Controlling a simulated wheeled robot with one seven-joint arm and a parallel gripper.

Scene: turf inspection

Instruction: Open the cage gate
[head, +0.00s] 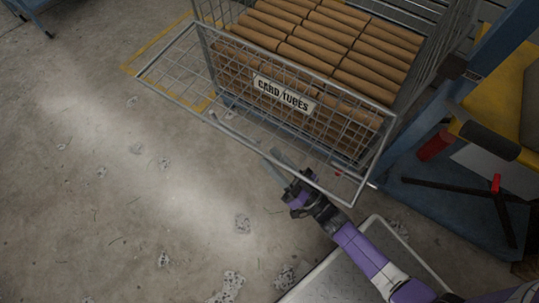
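The wire cage (449,45) stands at the top centre, filled with brown card tubes (300,48). Its front mesh gate (176,78) bears a sign (283,95) reading "CARD TUBES". The gate's frame reaches out past the blue cage base and looks tilted outward from the cage front. A thin grey bar (238,133) runs close along the gate's lower edge. My gripper (271,158) is at the right half of that edge, with its two fingers apart and pointing up-left. I cannot tell whether the fingers touch the bar or the frame.
A blue-framed stand with a yellow top (500,95) is close on the right, with a red cylinder (434,145) beside it. A yellow floor line (150,52) passes at the cage's left. Concrete floor on the left is open, with scattered pale patches.

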